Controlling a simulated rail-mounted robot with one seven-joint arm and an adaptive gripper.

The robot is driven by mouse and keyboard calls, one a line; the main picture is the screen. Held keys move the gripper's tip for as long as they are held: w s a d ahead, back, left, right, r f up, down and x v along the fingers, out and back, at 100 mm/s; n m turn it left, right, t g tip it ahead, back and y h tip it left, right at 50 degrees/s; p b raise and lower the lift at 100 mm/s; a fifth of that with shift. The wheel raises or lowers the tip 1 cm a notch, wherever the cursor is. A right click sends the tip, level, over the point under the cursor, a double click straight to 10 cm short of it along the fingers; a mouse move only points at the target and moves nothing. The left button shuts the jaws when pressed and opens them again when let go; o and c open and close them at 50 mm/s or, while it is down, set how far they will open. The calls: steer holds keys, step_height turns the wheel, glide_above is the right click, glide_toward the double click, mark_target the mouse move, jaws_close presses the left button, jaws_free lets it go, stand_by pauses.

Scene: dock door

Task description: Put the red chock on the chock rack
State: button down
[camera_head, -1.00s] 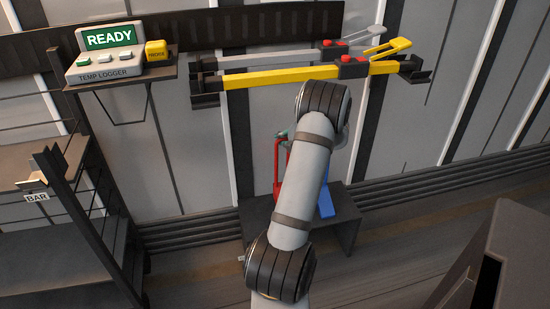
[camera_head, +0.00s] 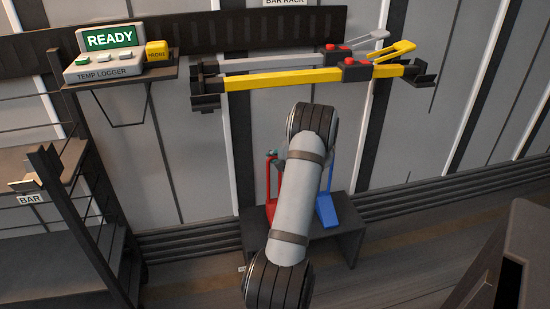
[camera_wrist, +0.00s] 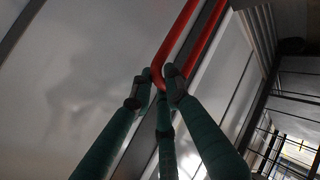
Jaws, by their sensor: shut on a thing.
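The red chock (camera_head: 272,188) shows left of my forearm in the head view, partly hidden by it. Its red handle (camera_wrist: 187,32) crosses the top of the wrist view. My gripper (camera_wrist: 160,78) has its green fingers shut on the bent end of that handle. In the head view only a bit of my gripper (camera_head: 271,156) shows at the top of the red chock.
A blue chock (camera_head: 326,205) is at the stand, right of my forearm. Above, a yellow bar (camera_head: 270,80) and a grey bar (camera_head: 260,64) rest on wall brackets. A temp logger (camera_head: 105,65) sits on a shelf at left. A dark shelf unit (camera_head: 60,240) stands at lower left.

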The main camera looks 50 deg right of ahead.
steer(key=c, duration=1.7)
jaws_free()
steer(key=shift+s+r, duration=0.1)
steer(key=shift+r, duration=0.05)
steer(key=shift+p+v, duration=1.7)
steer(key=shift+v, duration=4.2)
